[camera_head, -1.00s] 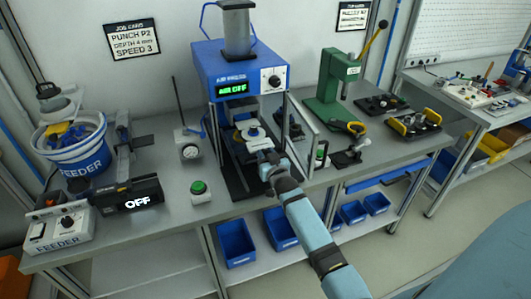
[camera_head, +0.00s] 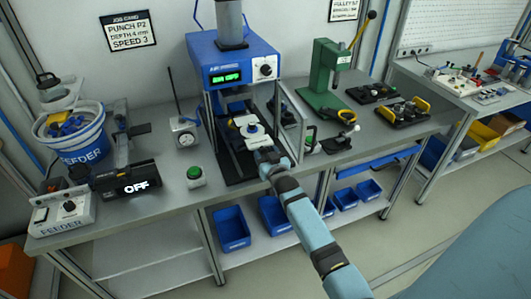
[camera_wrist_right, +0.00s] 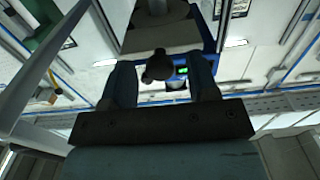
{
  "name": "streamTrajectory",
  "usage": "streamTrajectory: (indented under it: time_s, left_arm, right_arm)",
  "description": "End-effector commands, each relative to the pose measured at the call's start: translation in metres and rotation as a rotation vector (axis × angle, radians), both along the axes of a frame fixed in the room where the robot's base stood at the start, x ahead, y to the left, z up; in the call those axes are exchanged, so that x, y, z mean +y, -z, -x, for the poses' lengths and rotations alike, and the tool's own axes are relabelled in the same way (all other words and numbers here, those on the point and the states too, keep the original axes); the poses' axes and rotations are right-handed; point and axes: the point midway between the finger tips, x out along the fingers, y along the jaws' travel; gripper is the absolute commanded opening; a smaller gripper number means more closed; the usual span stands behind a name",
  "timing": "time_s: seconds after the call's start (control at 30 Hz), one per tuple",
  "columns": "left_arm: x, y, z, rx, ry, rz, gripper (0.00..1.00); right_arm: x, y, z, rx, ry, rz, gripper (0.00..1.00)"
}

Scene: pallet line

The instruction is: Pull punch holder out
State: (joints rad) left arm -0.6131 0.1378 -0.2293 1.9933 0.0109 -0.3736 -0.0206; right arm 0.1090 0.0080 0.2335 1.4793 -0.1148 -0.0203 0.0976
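The blue air press (camera_head: 236,60) stands at the back of the bench, its display lit green. Inside its frame a pale plate with a round blue-and-white part (camera_head: 252,129) and yellow edges sits over the dark base. I cannot tell for certain which part is the punch holder. My right gripper (camera_head: 268,157) is at the front of the press, just before the plate. In the right wrist view the gripper's fingers (camera_wrist_right: 160,80) are spread apart, with a dark round knob (camera_wrist_right: 158,66) between them and gaps on both sides. My left gripper is not in view.
A clear guard panel (camera_head: 294,112) stands at the press's right side. A green lever press (camera_head: 325,75) is further right. A green button (camera_head: 195,175), a dial gauge (camera_head: 185,132) and a feeder bucket (camera_head: 72,135) are to the left. Blue bins (camera_head: 231,228) sit below.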

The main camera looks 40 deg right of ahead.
Motion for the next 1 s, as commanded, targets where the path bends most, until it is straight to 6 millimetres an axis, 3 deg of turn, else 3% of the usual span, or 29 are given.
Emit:
streamTrajectory:
  time_s: [0.37,0.8,1.0]
  left_arm:
    - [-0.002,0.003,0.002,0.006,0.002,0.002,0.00]
    - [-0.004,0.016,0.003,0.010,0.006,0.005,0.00]
    - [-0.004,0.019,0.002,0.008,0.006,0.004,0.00]
  right_arm:
    - [0.002,-0.001,0.009,-0.003,0.000,0.001,0.54]
    - [0.024,0.000,0.100,-0.001,0.001,0.001,0.54]
    - [0.030,-0.001,0.127,-0.002,0.001,0.001,0.54]
